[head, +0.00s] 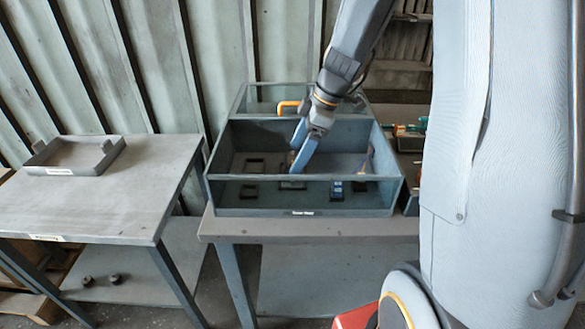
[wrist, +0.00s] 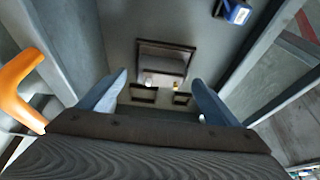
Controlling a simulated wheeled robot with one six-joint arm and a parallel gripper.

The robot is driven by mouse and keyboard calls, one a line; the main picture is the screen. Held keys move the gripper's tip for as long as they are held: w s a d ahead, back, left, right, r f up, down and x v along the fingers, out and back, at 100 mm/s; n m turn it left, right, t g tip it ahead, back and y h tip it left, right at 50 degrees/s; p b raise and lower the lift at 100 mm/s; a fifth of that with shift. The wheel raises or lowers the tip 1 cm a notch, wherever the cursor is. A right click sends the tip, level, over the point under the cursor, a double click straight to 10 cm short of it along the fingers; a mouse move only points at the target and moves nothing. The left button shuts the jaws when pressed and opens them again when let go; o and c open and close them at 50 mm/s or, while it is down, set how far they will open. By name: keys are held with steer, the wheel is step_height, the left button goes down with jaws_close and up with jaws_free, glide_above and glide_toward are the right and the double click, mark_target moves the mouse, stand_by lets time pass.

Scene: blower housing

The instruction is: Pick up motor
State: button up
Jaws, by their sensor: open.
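My gripper (head: 297,155) reaches down into a grey open-topped bin (head: 296,207) with a clear front, its two blue fingers apart and empty. In the wrist view, the gripper (wrist: 159,78) points at a dark square holder (wrist: 167,46) on the bin floor. Small dark slots and pale bits lie between the fingers. A small blue block (head: 337,190) with a pale mark sits right of the gripper near the bin's front; a blue labelled block also shows at the wrist view's top right (wrist: 237,12). No part is clearly recognisable as the motor.
An orange handle (head: 288,107) stands behind the bin's back wall, and its side walls enclose the gripper. A grey tray (head: 75,157) sits on the left table (head: 95,205), whose middle is clear. Two small dark parts (head: 115,279) lie on its lower shelf.

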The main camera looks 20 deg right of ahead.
mark_target(293, 159)
steer(key=shift+p+x, duration=0.6)
steer(key=shift+x, duration=1.5)
steer(key=shift+a+r, duration=0.1)
steer(key=c, duration=1.3)
